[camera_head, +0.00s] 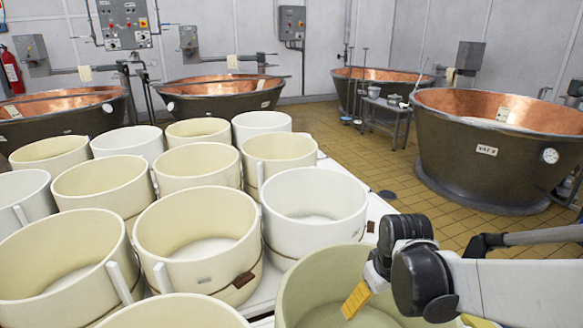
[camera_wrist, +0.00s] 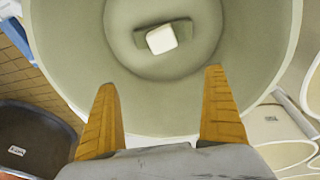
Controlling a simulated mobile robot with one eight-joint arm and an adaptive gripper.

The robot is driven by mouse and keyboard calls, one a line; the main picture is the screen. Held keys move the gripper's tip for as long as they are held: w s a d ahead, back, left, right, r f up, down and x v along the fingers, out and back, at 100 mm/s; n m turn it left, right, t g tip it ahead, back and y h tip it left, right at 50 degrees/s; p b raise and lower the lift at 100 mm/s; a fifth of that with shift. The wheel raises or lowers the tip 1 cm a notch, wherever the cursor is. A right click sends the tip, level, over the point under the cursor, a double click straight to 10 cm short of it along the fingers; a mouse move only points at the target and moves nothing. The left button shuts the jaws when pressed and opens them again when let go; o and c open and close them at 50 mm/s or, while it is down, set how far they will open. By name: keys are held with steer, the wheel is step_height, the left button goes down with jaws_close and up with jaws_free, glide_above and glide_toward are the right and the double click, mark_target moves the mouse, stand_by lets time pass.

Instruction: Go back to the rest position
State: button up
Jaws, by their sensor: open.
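My gripper (camera_wrist: 160,105) is open in the wrist view, its two yellow fingers apart with nothing between them. Below it is the inside of a pale green round tub (camera_wrist: 255,50). A small white block (camera_wrist: 162,39) lies on the tub's floor, on or against a darker grey-green piece (camera_wrist: 181,30). In the head view one yellow finger of my gripper (camera_head: 356,300) shows over the green tub (camera_head: 300,285) at the lower right. The white block is not visible there.
Several cream and white tubs (camera_head: 196,235) crowd a white table (camera_head: 375,212) on the left and middle. Large copper vats (camera_head: 480,160) stand behind and at right. A small metal table (camera_head: 388,112) stands between vats. Tiled floor (camera_head: 420,190) is open between table and vats.

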steer(key=s+r+m+t, duration=0.4)
steer(key=s+r, duration=0.5)
steer(key=s, duration=0.3)
steer(key=shift+r, duration=0.25)
steer(key=shift+s, duration=0.1)
stand_by(0.9)
